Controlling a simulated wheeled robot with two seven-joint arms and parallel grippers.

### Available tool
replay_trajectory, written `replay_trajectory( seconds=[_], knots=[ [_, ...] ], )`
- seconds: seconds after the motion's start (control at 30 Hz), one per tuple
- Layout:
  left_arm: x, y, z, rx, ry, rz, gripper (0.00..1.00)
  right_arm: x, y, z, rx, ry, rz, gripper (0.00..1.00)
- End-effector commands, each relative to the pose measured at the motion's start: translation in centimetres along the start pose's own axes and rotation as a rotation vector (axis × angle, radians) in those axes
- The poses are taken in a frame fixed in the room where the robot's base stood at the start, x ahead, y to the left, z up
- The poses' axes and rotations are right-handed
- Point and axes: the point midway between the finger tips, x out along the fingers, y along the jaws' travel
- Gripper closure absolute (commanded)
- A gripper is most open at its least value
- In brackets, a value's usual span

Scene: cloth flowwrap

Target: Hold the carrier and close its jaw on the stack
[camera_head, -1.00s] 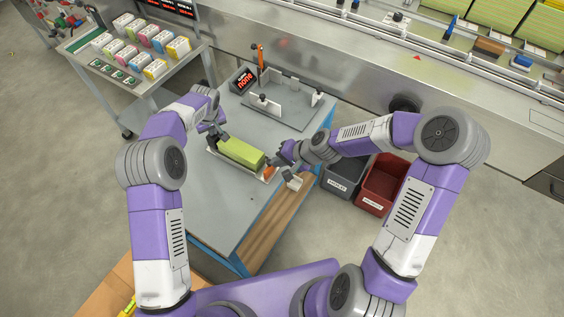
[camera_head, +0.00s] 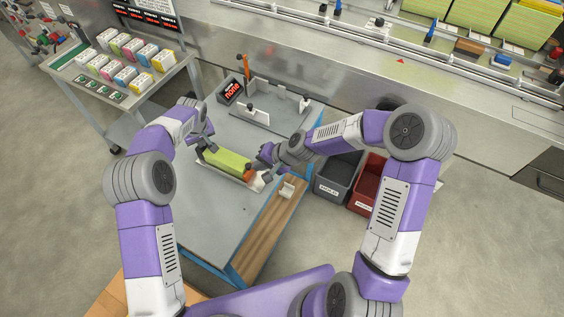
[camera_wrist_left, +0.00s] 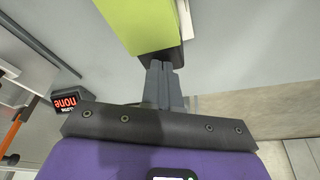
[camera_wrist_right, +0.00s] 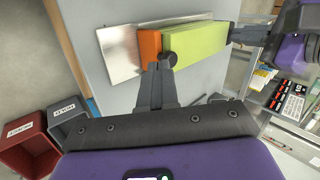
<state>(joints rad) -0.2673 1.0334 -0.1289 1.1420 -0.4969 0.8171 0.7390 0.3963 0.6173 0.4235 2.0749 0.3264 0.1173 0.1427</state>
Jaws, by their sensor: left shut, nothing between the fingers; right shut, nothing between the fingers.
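The stack (camera_head: 228,161), a long lime-green block, lies on the pale metal carrier (camera_wrist_right: 117,52) on the grey table. The carrier's orange jaw (camera_wrist_right: 150,46) stands at the stack's near end and appears to be against it in the right wrist view. A round black knob (camera_wrist_right: 168,58) sits on the jaw's side. My right gripper (camera_wrist_right: 158,68) is shut and empty, its tips at the knob, seemingly touching. My left gripper (camera_wrist_left: 160,65) is shut and empty at the dark far end piece (camera_wrist_left: 165,55) of the carrier. Whether it touches is unclear.
A grey fixture plate (camera_head: 252,118) with upright stops and a display reading "none" (camera_head: 231,91) stand behind the carrier. Grey (camera_head: 337,178) and red (camera_head: 366,187) bins stand right. The table's front is clear.

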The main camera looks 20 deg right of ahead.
Motion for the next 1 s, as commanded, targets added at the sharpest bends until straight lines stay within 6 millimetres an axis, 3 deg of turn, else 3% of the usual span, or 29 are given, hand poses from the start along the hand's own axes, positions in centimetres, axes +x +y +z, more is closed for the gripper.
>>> replay_trajectory(
  seconds=[0.17,0.4,0.6,0.8,1.0],
  knots=[
    [0.7,-0.2,0.6,0.002,-0.015,-0.009,1.0,-2.5,1.9,-0.1,0.005,0.005,0.001,1.0],
    [0.7,-0.2,0.5,0.002,-0.014,-0.008,1.0,-7.6,1.8,-0.1,0.0,0.009,0.001,1.0],
    [0.7,-0.3,0.5,0.002,-0.014,-0.009,1.0,-10.7,1.7,-0.1,0.001,0.007,0.001,1.0],
    [0.7,-0.3,0.5,0.002,-0.014,-0.009,1.0,-12.1,1.7,0.0,0.001,0.003,0.0,1.0],
    [0.7,-0.3,0.5,0.002,-0.014,-0.009,1.0,-12.3,1.7,0.0,0.001,0.002,0.0,1.0]
  ],
)
